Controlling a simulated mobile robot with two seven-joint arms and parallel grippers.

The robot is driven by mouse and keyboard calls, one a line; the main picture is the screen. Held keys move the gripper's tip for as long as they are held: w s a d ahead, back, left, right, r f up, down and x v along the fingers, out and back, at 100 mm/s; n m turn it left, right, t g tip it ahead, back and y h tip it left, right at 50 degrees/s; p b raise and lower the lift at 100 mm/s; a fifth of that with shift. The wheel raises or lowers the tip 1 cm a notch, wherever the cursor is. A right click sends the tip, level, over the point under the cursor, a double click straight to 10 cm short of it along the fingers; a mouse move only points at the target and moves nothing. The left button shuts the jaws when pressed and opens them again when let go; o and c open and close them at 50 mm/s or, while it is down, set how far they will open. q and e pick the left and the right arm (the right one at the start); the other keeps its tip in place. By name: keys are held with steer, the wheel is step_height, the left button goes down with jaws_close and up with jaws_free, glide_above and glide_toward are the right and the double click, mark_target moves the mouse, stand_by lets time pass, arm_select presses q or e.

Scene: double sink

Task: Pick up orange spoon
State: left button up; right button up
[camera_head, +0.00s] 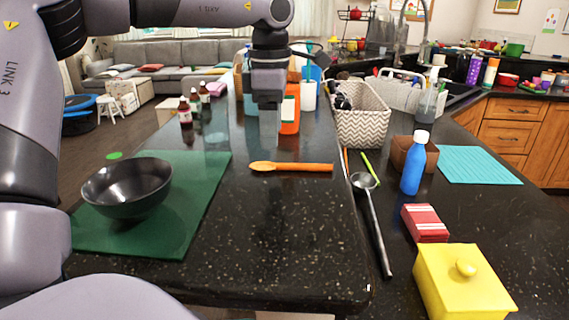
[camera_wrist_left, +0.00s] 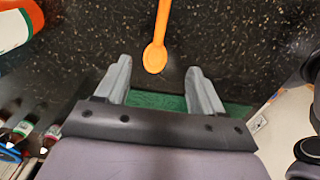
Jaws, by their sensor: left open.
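The orange spoon (camera_head: 292,167) lies flat on the black speckled counter, its bowl end to the left and its handle to the right. My left gripper (camera_head: 269,138) points down above the counter, a little behind the spoon's bowl end in the head view. In the left wrist view the spoon (camera_wrist_left: 156,50) comes in from the top edge. Its bowl lies just beyond and between the two spread fingertips of my left gripper (camera_wrist_left: 155,68). The jaws are open and empty. My right gripper is not in view.
A black bowl (camera_head: 127,188) sits on a green mat (camera_head: 205,190) to the left. An orange bottle (camera_head: 290,112) stands behind the gripper. To the right are a ladle (camera_head: 374,222), a blue bottle (camera_head: 415,165), a red box (camera_head: 425,222) and a yellow container (camera_head: 460,285). The counter before the spoon is clear.

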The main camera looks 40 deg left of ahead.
mark_target(273, 164)
arm_select(q)
steer(key=f, duration=0.3)
steer(key=f+p, duration=0.1)
steer(key=f, duration=0.2)
steer(key=shift+w+a+f, duration=0.1)
steer(key=shift+w+a, duration=0.05)
steer(key=shift+w, duration=0.05)
steer(key=c, duration=1.1)
